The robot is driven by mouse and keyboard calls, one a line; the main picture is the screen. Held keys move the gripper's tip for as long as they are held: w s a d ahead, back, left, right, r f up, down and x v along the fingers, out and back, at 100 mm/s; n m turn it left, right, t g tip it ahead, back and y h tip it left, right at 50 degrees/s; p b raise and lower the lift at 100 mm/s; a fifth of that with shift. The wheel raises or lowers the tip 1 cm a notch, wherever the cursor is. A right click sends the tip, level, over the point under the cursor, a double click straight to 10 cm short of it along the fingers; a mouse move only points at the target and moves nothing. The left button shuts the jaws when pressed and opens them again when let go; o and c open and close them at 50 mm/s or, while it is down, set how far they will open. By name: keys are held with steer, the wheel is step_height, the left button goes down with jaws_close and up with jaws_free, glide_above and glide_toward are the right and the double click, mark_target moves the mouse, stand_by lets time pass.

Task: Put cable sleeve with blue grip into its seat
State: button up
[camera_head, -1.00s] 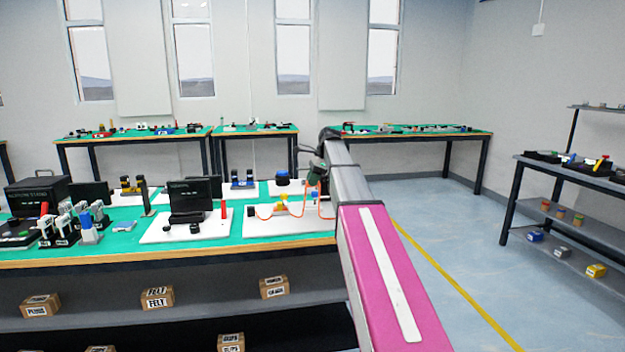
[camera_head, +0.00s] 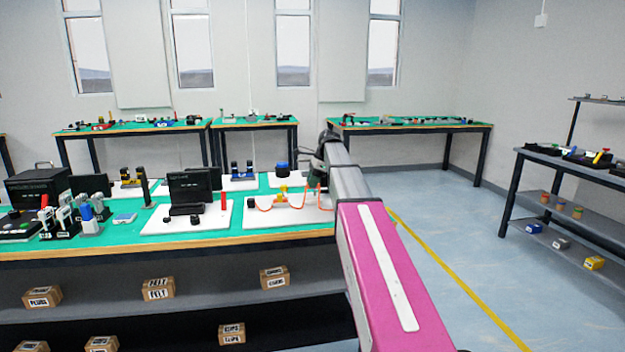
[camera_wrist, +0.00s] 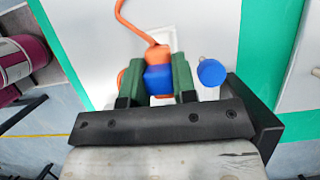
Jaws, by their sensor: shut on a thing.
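The cable sleeve (camera_wrist: 156,54) is orange with a blue grip (camera_wrist: 158,79). In the wrist view my gripper (camera_wrist: 157,84) has its two green fingers on either side of the blue grip and is shut on it. The orange cable (camera_wrist: 125,20) curves up and away from the sleeve. A pale raised outline (camera_wrist: 177,38) on the white board shows behind the sleeve; I cannot tell whether it is the seat. In the head view my gripper (camera_head: 315,168) is over the right end of the white board, and the cable (camera_head: 299,203) loops below it.
The white board (camera_head: 255,220) lies on the green-topped table and carries a yellow piece (camera_head: 283,190) and a small black block (camera_head: 245,199). A blue round knob (camera_wrist: 211,72) stands right of my gripper. A black display (camera_head: 190,186) stands to the left.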

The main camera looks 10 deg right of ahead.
steer(key=shift+f, duration=1.65)
steer(key=shift+f, duration=0.8)
steer(key=o, duration=1)
steer(key=v, duration=1)
steer(key=shift+d+r, duration=0.2)
steer(key=shift+r, duration=0.1)
